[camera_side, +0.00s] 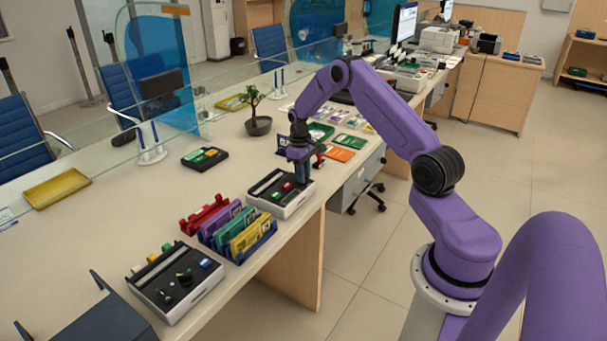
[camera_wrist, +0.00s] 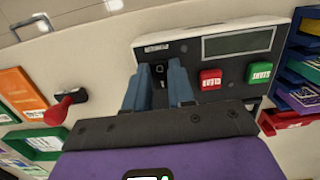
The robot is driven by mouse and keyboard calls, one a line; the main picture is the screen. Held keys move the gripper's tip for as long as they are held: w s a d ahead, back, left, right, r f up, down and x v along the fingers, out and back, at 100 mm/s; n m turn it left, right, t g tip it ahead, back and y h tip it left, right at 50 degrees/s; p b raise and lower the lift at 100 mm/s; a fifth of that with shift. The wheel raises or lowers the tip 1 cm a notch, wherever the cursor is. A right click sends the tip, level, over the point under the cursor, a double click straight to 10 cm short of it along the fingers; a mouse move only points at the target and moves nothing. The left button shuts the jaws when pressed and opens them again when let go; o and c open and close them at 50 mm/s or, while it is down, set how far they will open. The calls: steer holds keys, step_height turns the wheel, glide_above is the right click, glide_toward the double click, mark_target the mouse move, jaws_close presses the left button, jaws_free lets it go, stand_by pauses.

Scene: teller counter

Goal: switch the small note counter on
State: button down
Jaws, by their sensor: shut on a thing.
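The small note counter (camera_side: 267,190) is a pale box with a dark top panel, standing near the counter's front edge. In the wrist view, the note counter (camera_wrist: 206,45) shows a grey display (camera_wrist: 238,43), a red button (camera_wrist: 210,79) and a green button (camera_wrist: 260,73). My gripper (camera_side: 298,176) reaches down over its far end. In the wrist view, my gripper (camera_wrist: 159,68) has its two blue fingers on either side of a small dark switch (camera_wrist: 159,70) at the panel's left end, and is shut on it. The fingers partly hide the switch, so its position is unclear.
A blue rack (camera_side: 264,245) of coloured folders stands beside the note counter, with another dark-topped device (camera_side: 177,281) nearer. A red-knobbed lever (camera_wrist: 60,108) lies left of my gripper. A potted plant (camera_side: 258,125) and black-and-green pad (camera_side: 204,158) sit farther back.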

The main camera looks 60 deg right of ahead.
stand_by(0.3)
steer(key=c, duration=1)
jaws_free()
steer(key=shift+o, duration=0.2)
step_height(320, 180, up, 17)
steer(key=w, duration=0.2)
steer(key=shift+r, duration=0.2)
